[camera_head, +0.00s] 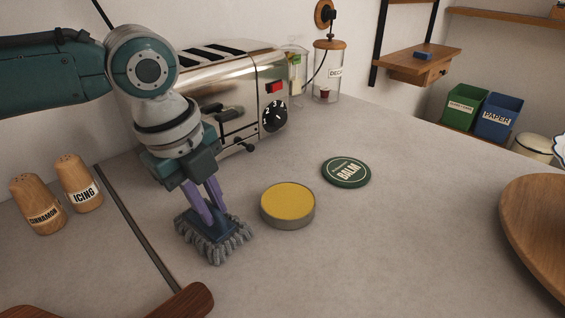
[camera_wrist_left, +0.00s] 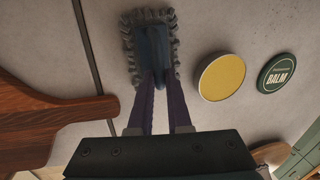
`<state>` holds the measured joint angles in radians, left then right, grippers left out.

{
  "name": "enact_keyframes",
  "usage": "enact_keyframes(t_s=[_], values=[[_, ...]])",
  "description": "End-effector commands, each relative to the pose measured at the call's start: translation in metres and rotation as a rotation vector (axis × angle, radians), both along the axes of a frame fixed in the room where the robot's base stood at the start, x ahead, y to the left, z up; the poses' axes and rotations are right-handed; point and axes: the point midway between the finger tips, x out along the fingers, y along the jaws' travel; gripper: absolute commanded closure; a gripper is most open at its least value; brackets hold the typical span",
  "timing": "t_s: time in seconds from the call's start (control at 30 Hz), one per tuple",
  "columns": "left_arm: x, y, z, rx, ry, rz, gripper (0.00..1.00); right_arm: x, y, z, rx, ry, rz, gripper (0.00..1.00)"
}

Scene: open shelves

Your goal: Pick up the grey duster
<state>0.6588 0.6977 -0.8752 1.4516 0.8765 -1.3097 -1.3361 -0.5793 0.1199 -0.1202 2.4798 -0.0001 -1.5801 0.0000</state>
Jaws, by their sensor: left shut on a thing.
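The grey duster (camera_head: 217,241) has a blue back and a grey fringe around its edge. It is at the lower left of the head view, on or just above the worktop; I cannot tell which. My left gripper (camera_head: 212,212) points down at it, its purple fingers shut on the blue part. In the left wrist view the duster (camera_wrist_left: 150,47) lies ahead of the fingers, and the left gripper (camera_wrist_left: 160,92) is closed on its blue handle. My right gripper is not in view.
An open tin of yellow balm (camera_head: 288,203) stands just right of the duster, with its green lid (camera_head: 346,172) beyond. A toaster (camera_head: 225,90) stands behind. Two wooden shakers (camera_head: 78,183) are left. A wooden board (camera_head: 185,302) is in front. A round wooden piece (camera_head: 540,225) is right.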

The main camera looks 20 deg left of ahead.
Motion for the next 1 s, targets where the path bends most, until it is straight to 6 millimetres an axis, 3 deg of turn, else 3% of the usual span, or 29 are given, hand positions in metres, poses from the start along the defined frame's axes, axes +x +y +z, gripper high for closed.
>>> enact_keyframes(t_s=[0.27,0.47,0.67,1.0], values=[[0.000,0.000,0.000,0.000,0.001,-0.001,1.00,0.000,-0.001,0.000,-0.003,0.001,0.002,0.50],[0.001,0.000,0.013,0.000,-0.002,-0.002,1.00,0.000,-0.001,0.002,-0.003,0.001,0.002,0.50],[0.002,0.000,0.052,-0.001,-0.006,-0.002,1.00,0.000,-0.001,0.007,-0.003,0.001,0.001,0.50],[0.001,0.000,0.153,0.000,-0.006,-0.001,1.00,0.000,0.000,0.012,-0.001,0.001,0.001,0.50]])
